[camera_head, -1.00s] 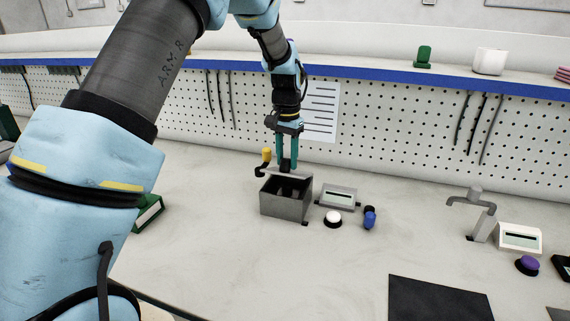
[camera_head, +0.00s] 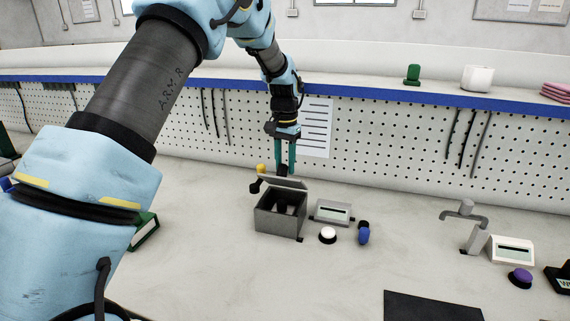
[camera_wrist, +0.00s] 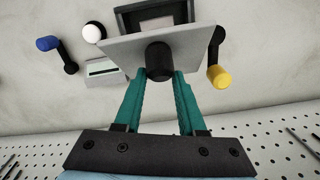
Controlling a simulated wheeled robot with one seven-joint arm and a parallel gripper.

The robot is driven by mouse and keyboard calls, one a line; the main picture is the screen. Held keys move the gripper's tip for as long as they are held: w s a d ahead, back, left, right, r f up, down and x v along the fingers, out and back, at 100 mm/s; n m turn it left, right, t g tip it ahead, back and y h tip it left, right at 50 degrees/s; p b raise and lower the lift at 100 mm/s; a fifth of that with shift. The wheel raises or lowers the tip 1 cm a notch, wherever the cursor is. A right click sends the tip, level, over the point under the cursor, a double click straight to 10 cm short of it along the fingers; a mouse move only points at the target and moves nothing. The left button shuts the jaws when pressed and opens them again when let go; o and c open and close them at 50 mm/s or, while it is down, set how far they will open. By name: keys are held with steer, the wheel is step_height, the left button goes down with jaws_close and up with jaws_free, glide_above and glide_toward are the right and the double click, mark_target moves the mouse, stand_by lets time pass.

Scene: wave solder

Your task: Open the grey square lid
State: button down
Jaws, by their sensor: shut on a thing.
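The grey square lid (camera_head: 284,183) is tilted up at the back of the dark grey box (camera_head: 278,226), and the box's inside shows. In the wrist view the lid (camera_wrist: 192,42) is a flat grey plate with a black knob (camera_wrist: 159,62). My gripper (camera_head: 284,170) is at the lid's knob, its teal fingers pointing down. The wrist view shows my gripper (camera_wrist: 160,74) with a fingertip on either side of the knob, shut on it. What lies inside the box is dark and partly hidden by its walls.
A yellow-ended crank (camera_head: 260,170) is close by the box's left side. A small grey display unit (camera_head: 332,212), a white button (camera_head: 327,235) and a blue-ended handle (camera_head: 364,235) are to the right. The pegboard wall (camera_head: 390,140) stands behind.

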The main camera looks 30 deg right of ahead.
steer(key=shift+w+a, duration=0.2)
steer(key=shift+w, duration=0.1)
steer(key=c, duration=0.7)
jaws_free()
steer(key=shift+o, duration=1)
steer(key=shift+s, duration=0.1)
steer(key=shift+d, duration=0.1)
step_height(320, 180, up, 11)
steer(key=b, duration=0.3)
steer(key=shift+f, duration=0.15)
